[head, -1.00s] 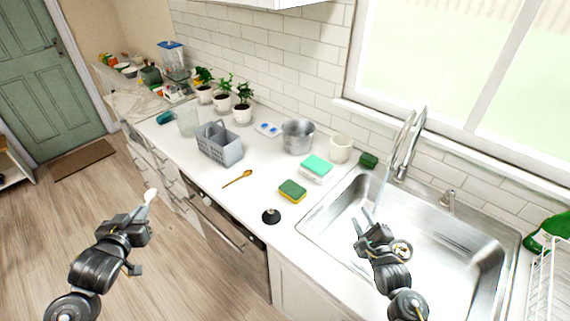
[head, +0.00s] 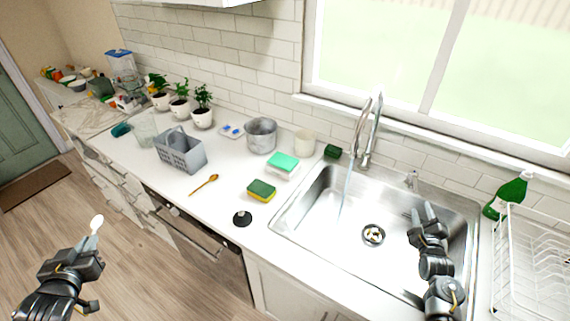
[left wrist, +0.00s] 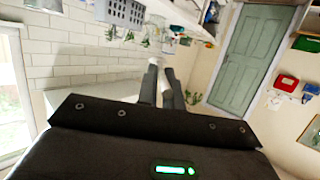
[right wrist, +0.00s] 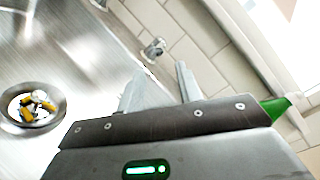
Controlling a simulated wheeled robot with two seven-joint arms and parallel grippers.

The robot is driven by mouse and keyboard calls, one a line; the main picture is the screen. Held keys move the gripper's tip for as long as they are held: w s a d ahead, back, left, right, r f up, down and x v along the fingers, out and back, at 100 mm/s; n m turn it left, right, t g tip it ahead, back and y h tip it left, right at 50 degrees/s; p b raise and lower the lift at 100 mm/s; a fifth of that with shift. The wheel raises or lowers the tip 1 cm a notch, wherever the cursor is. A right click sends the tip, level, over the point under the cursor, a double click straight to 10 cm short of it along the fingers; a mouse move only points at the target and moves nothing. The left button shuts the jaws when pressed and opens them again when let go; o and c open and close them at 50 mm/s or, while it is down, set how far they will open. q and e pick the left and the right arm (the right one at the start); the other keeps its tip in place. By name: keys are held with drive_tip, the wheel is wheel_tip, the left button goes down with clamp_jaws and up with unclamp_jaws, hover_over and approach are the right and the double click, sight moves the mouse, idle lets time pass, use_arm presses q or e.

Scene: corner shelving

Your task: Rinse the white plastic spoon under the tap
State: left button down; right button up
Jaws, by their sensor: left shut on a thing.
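My left gripper (head: 88,246) is shut on the white plastic spoon (head: 96,222) and holds it bowl up over the floor, left of the counter and well apart from the sink. In the left wrist view the spoon (left wrist: 169,74) shows as a small pale piece between the fingertips. The tap (head: 368,135) stands behind the sink (head: 300,205), and a stream of water (head: 346,188) runs from it into the basin's left part. My right gripper (head: 423,216) is over the right part of the sink; its fingers (right wrist: 163,88) are apart and empty.
The drain (head: 374,235) holds small yellow bits. Left of the sink lie a sponge (head: 261,190), a black stopper (head: 242,218) and a wooden spoon (head: 204,185). A green bottle (head: 507,196) and white dish rack (head: 530,245) stand at the right.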

sight(416, 187)
drive_tip(key=b+x, duration=0.2)
drive_tip(key=x, duration=0.1)
drive_tip(key=b+x, duration=0.2)
drive_tip(key=x, duration=0.1)
drive_tip(key=b+x, duration=0.2)
drive_tip(key=x, duration=0.1)
drive_tip(key=shift+w+d+f+b, duration=0.1)
drive_tip(key=shift+w+f+b, duration=0.1)
drive_tip(key=shift+f+b, duration=0.15)
drive_tip(key=shift+w+d+r+b, duration=0.2)
drive_tip(key=shift+w+r+b, duration=0.15)
drive_tip(key=shift+w, duration=0.35)
clamp_jaws()
